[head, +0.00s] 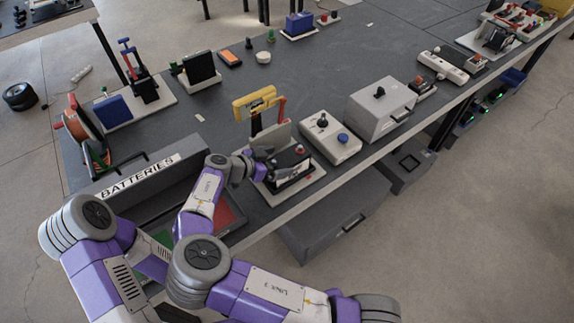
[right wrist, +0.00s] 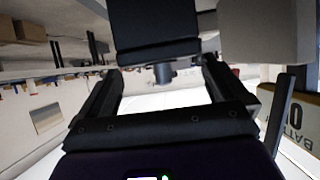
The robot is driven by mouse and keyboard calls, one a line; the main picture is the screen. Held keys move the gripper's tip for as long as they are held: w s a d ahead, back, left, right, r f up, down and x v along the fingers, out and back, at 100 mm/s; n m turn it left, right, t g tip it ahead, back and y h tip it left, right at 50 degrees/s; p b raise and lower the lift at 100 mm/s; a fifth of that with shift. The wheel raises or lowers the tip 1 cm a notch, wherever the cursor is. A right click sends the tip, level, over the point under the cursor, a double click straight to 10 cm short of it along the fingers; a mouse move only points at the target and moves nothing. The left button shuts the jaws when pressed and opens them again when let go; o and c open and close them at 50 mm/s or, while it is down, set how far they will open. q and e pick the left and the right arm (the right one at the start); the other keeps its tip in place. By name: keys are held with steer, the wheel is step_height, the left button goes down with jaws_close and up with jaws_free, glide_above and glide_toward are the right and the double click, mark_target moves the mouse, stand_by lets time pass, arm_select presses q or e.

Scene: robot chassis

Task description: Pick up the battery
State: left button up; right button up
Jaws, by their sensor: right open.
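My right gripper (head: 262,165) is over the table's front edge, right beside a dark block (head: 290,172) with a red part on top, which sits on a white base. I take this block for the battery, but no label on it is readable. In the right wrist view the two fingers of my right gripper (right wrist: 160,72) are spread apart. A dark block (right wrist: 155,32) shows at or beyond their tips; I cannot tell whether they touch it. The gripper and its wrist partly hide the block in the head view. My left gripper is not in view.
A grey bin labelled BATTERIES (head: 150,178) stands left of my right gripper. A yellow device (head: 254,101) stands behind the block. A white control box (head: 330,137) and a grey case (head: 381,108) stand to its right. The table middle (head: 330,65) is clear.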

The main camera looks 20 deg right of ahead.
mark_target(284, 159)
steer(key=x, duration=0.3)
steer(key=shift+w+a+f, duration=0.1)
steer(key=shift+w+a, duration=0.05)
steer(key=shift+w, duration=0.05)
steer(key=shift+w+d+f, duration=0.1)
steer(key=shift+d+f, duration=0.05)
steer(key=shift+d, duration=0.2)
jaws_close()
steer(key=shift+w, duration=0.15)
